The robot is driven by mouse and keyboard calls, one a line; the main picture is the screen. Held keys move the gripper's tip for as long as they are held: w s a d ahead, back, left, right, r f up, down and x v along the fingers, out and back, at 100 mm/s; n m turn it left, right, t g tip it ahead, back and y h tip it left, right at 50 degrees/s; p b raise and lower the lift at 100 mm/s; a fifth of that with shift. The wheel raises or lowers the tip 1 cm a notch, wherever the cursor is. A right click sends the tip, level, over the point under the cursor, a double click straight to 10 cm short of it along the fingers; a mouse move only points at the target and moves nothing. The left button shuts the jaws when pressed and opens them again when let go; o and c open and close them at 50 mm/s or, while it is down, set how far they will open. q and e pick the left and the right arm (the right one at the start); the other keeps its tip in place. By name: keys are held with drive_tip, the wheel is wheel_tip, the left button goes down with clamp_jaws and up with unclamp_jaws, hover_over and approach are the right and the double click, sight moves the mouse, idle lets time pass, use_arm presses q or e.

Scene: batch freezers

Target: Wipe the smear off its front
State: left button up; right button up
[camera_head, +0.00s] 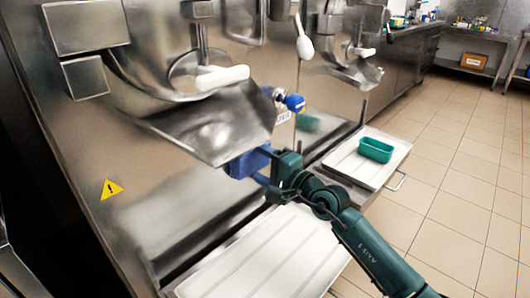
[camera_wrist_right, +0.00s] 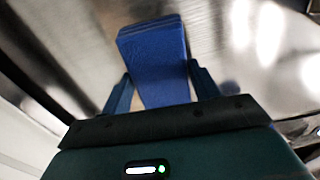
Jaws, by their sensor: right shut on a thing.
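The batch freezer's steel front (camera_head: 160,160) fills the left and middle of the head view, with a spout tray (camera_head: 215,125) jutting from it. My right gripper (camera_head: 268,163) is below that tray, shut on a blue cloth-like pad (camera_head: 246,163). In the right wrist view the pad (camera_wrist_right: 155,60) sticks out between the two fingers (camera_wrist_right: 160,92) toward the steel front (camera_wrist_right: 235,45); I cannot tell whether it touches. I cannot make out a smear; part of the front is hidden behind the pad and the tray. My left gripper is not in view.
A white drip shelf (camera_head: 265,262) lies below my right arm. A second shelf (camera_head: 345,165) to the right holds a green tub (camera_head: 376,150). Tiled floor (camera_head: 455,170) is clear at right.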

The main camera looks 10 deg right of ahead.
drive_tip(key=shift+s+a+r+p, duration=0.15)
drive_tip(key=shift+s+a+p, duration=0.35)
drive_tip(key=shift+a, duration=0.4)
drive_tip(key=shift+s+f, duration=0.1)
drive_tip(key=shift+f, duration=0.1)
drive_tip(key=shift+p+v, duration=0.5)
drive_tip(key=shift+v, duration=1.95)
drive_tip(key=shift+s+d, duration=0.35)
drive_tip(key=shift+d, duration=0.15)
drive_tip(key=shift+s+d, duration=0.1)
drive_tip(key=v, duration=0.2)
drive_tip(key=shift+s+d, duration=0.2)
drive_tip(key=shift+s, duration=0.15)
